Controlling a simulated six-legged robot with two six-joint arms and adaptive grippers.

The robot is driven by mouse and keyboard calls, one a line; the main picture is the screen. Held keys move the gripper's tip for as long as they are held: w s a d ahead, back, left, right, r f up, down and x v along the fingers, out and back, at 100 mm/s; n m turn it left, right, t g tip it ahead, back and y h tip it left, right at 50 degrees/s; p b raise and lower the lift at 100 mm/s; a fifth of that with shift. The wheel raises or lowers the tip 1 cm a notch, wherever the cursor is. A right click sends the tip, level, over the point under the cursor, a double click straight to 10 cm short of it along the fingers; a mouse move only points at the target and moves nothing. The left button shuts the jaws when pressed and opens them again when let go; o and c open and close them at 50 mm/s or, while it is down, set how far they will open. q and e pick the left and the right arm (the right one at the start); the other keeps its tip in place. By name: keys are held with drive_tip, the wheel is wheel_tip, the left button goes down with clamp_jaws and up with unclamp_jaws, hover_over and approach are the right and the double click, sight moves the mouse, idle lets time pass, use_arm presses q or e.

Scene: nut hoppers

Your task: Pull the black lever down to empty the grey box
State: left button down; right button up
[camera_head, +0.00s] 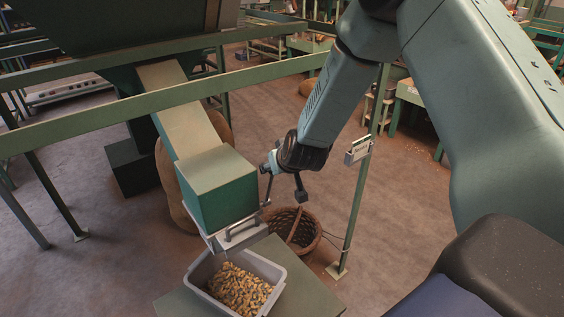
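My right arm comes in from the upper right, and its gripper (284,180) is beside the right side of the green chute box (222,193). A thin dark rod (268,192), which may be the black lever, stands at that side close to the gripper. I cannot tell whether they touch, or whether the fingers are open or shut. A grey box (279,275) with brown nuts (240,290) in it stands below the chute's mouth, on a green platform. A metal bracket (240,233) is at the chute's lower end. My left gripper is not in view.
A green rail (150,103) crosses above the chute (186,120). A green post (357,205) with a small sign (358,149) stands to the right of the gripper. A wicker basket (308,232) and a sack (172,185) stand on the floor. Open floor lies to the right.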

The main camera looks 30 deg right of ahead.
drive_tip(key=v, duration=0.5)
drive_tip(key=shift+s+r, duration=0.25)
drive_tip(key=shift+w, duration=0.1)
drive_tip(key=s+a+f+g+y+b, duration=0.15)
drive_tip(key=s+a+f+b, duration=0.25)
drive_tip(key=s+f, duration=0.55)
drive_tip(key=s+a+f+g+y+b, duration=0.1)
drive_tip(key=s+a+f+g+b, duration=0.25)
drive_tip(key=s+f, duration=0.65)
drive_tip(key=s+a+f+n+g+b, duration=0.1)
drive_tip(key=s+a+f+g+b, duration=0.2)
drive_tip(key=s+f+b, duration=0.6)
drive_tip(key=s+f+g, duration=0.1)
drive_tip(key=s+f, duration=0.7)
drive_tip(key=f, duration=0.2)
drive_tip(key=shift+a+f+n, duration=0.3)
drive_tip(key=shift+f, duration=0.05)
